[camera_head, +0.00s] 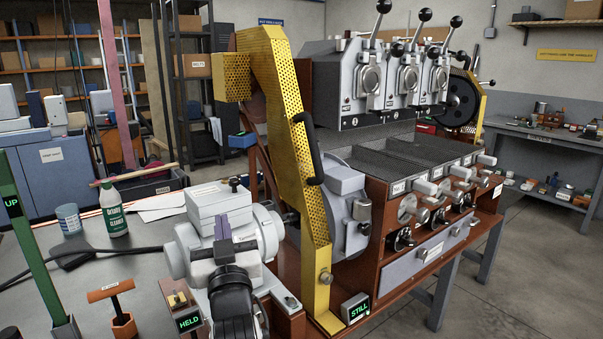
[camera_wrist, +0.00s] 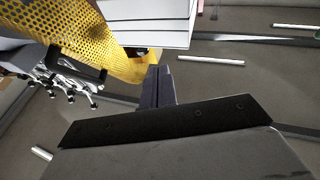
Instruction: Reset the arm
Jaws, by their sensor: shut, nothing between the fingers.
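My gripper (camera_wrist: 158,74) shows in the wrist view as two dark fingers closed together, with nothing between them. Beyond the fingertips are a pale boxy housing (camera_wrist: 145,20) and a yellow perforated guard (camera_wrist: 90,38); I cannot tell whether the fingers touch either. In the head view the yellow guard (camera_head: 277,130) stands beside the roaster, with a pale grey machine housing (camera_head: 222,200) left of it.
A sign reading STILL (camera_head: 355,308) stands at the guard's foot, and one reading HELD (camera_head: 188,321) is at lower left. Open floor (camera_head: 520,270) lies right.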

